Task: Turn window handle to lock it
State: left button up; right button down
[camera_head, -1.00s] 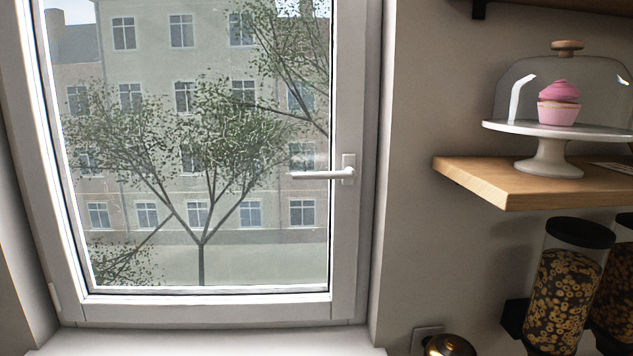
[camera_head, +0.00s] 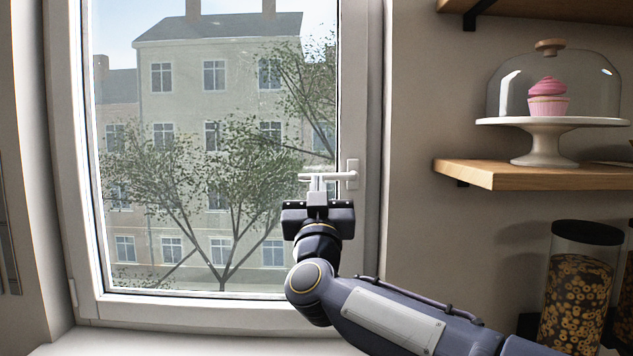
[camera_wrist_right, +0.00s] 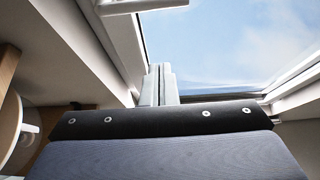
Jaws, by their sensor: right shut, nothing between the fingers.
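The white window handle (camera_head: 345,176) is on the right side of the window frame, its lever horizontal and pointing left. My right gripper (camera_head: 317,184) points up with its narrow fingers shut and empty. In the head view its fingertips overlap the lower side of the lever near its free end; I cannot tell there whether they touch. In the right wrist view the shut fingers (camera_wrist_right: 159,72) stand apart from the white lever (camera_wrist_right: 145,4), which crosses the top edge. The window sash (camera_head: 353,240) appears closed against its frame. My left gripper is out of view.
A wooden shelf (camera_head: 520,175) to the right holds a cake stand (camera_head: 543,145) with a pink cupcake (camera_head: 548,98) under a glass dome. The white sill (camera_head: 180,343) looks clear.

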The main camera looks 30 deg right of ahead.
aim_at(327, 176)
jog(key=p+x, duration=0.4)
jog(key=x, duration=0.6)
jog(key=f, duration=0.2)
jog(key=f+b, duration=0.1)
jog(key=f, duration=0.1)
jog(key=shift+w+d, duration=0.2)
jog(key=shift+w, duration=0.15)
